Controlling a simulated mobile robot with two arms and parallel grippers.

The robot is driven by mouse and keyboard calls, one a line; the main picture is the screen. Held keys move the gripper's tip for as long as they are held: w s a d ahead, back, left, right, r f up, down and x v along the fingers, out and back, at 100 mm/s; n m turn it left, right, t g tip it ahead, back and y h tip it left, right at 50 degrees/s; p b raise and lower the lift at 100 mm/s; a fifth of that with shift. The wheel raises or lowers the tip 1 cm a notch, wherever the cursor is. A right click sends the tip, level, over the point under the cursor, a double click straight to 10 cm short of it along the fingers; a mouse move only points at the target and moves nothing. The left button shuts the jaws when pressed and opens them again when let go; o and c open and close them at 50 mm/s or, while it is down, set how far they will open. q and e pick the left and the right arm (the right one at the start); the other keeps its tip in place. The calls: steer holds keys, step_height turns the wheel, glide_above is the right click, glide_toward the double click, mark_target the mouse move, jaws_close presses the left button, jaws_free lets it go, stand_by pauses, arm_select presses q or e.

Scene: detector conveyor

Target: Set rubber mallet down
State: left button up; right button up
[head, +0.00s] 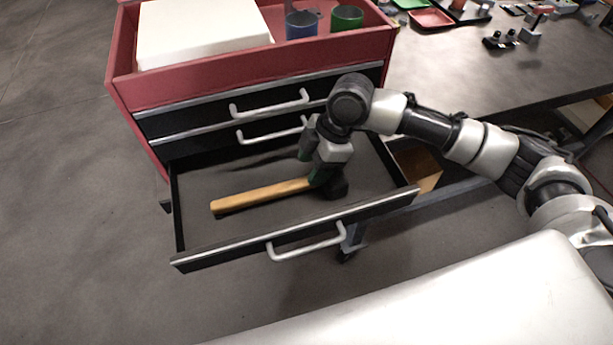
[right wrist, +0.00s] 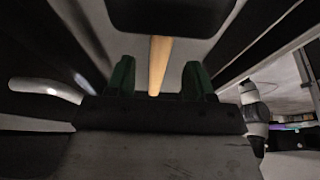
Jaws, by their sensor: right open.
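The rubber mallet (head: 262,195) lies in the open bottom drawer (head: 195,235), its pale wooden handle pointing left. Its dark head is at the right end, partly hidden by my right gripper. My right gripper (head: 314,165) is inside the drawer, close over the head end of the mallet. In the right wrist view the wooden handle (right wrist: 159,65) shows between the two green fingers (right wrist: 160,82), which stand apart with a gap on each side of it. I cannot tell whether a finger touches the head. My left gripper is out of view.
The red tool cabinet (head: 120,75) has two shut drawers above the open one. A white box (head: 200,30), a blue cup (head: 301,25) and a green cup (head: 346,18) stand on top. A dark workbench (head: 450,70) is at the right. The drawer's left part has free room.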

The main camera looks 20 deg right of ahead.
steer(key=b+v, duration=0.1)
steer(key=v, duration=0.6)
steer(key=shift+r, duration=0.2)
steer(key=shift+d, duration=0.1)
